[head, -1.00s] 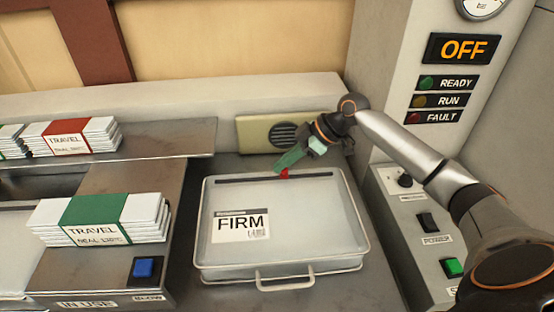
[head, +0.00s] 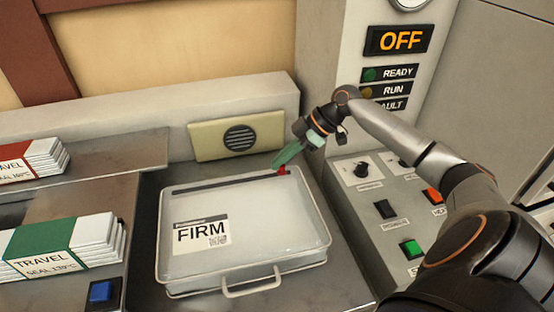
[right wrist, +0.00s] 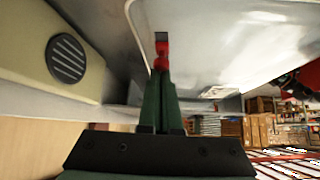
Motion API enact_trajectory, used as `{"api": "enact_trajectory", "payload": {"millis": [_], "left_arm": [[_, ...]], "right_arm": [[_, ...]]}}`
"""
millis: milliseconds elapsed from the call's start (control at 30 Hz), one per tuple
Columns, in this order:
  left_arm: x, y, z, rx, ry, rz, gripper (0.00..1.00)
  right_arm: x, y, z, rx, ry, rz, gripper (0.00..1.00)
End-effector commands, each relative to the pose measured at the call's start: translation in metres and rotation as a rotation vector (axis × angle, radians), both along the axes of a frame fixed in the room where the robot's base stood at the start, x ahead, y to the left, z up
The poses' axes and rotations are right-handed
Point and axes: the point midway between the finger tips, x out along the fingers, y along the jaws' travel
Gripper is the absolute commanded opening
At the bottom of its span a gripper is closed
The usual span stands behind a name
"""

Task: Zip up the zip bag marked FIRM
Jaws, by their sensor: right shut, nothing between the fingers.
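The clear zip bag marked FIRM (head: 245,255) lies flat on the grey worktop, its label upward and its handle toward me. A dark zip strip (head: 215,186) runs along its far edge. The red zip slider (head: 282,170) is near the right end of that edge. My right gripper (head: 277,163) is shut, its green fingertips right at the slider. In the right wrist view the closed fingers (right wrist: 160,78) point at the red slider (right wrist: 161,55), with nothing visible gripped between them; whether they touch it is unclear. My left gripper is out of view.
A beige vented box (head: 237,138) stands behind the bag against the ledge. A control panel (head: 375,200) with knobs and buttons rises at the right. TRAVEL stacks (head: 62,246) and a blue button (head: 101,292) are at the left.

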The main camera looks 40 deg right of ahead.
Motion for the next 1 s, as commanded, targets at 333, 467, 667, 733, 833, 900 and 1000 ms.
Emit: {"api": "enact_trajectory", "payload": {"millis": [333,467,667,733,833,900,1000], "left_arm": [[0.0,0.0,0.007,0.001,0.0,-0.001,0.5],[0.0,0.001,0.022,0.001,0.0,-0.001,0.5],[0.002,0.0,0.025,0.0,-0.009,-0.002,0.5],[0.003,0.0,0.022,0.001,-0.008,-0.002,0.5],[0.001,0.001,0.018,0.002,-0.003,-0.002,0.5],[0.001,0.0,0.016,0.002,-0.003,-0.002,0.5],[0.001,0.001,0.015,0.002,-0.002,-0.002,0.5]], "right_arm": [[0.001,0.004,0.002,-0.004,0.003,-0.002,0.0],[0.006,0.019,0.009,-0.001,0.0,-0.004,0.0],[-0.002,0.012,0.026,-0.009,0.0,-0.014,0.0],[-0.008,0.003,0.038,-0.007,0.0,-0.014,0.0],[-0.016,-0.008,0.054,-0.005,0.0,-0.014,0.0],[-0.021,-0.013,0.063,-0.005,0.002,-0.012,0.0],[-0.025,-0.02,0.072,-0.003,0.001,-0.013,0.0]]}}
